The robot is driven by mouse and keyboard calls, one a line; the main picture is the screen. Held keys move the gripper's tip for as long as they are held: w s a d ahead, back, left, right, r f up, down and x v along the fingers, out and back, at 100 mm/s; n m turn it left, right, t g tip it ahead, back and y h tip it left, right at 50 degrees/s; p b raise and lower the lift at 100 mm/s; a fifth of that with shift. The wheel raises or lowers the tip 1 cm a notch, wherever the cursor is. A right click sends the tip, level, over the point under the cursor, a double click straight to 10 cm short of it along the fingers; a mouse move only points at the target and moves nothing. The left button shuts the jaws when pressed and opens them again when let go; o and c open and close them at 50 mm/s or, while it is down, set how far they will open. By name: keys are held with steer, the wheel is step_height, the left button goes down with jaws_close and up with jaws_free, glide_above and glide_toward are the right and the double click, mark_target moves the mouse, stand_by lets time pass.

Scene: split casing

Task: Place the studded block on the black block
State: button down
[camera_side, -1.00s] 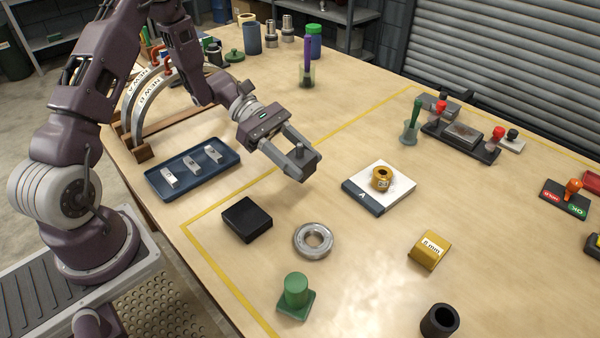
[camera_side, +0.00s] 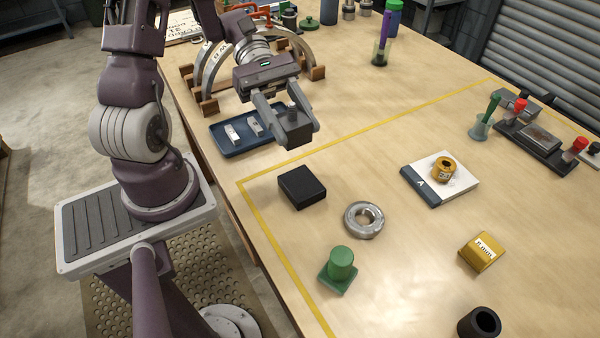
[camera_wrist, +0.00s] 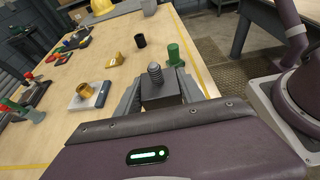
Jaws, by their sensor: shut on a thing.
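My gripper (camera_side: 286,119) is shut on the studded block (camera_side: 294,128), a dark grey block with a threaded stud standing up from its top. The studded block also shows between the fingers in the wrist view (camera_wrist: 160,92), stud pointing up. It is held in the air, above and slightly behind the black block. The black block (camera_side: 302,187) is a flat dark square lying on the table just inside the yellow line. A gap separates the two blocks. The black block is not seen in the wrist view.
A metal ring (camera_side: 364,219) and a green knobbed piece (camera_side: 341,268) lie close to the black block. A blue tray (camera_side: 236,150) with small metal pieces is behind it. A brass part (camera_side: 444,169) sits on a white-and-blue plate (camera_side: 424,187). A gold block (camera_side: 481,251) lies farther right.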

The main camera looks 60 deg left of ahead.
mark_target(294, 172)
step_height(294, 172, down, 8)
steer(key=shift+f, duration=0.25)
steer(key=c, duration=0.7)
jaws_free()
steer(key=shift+f, duration=0.15)
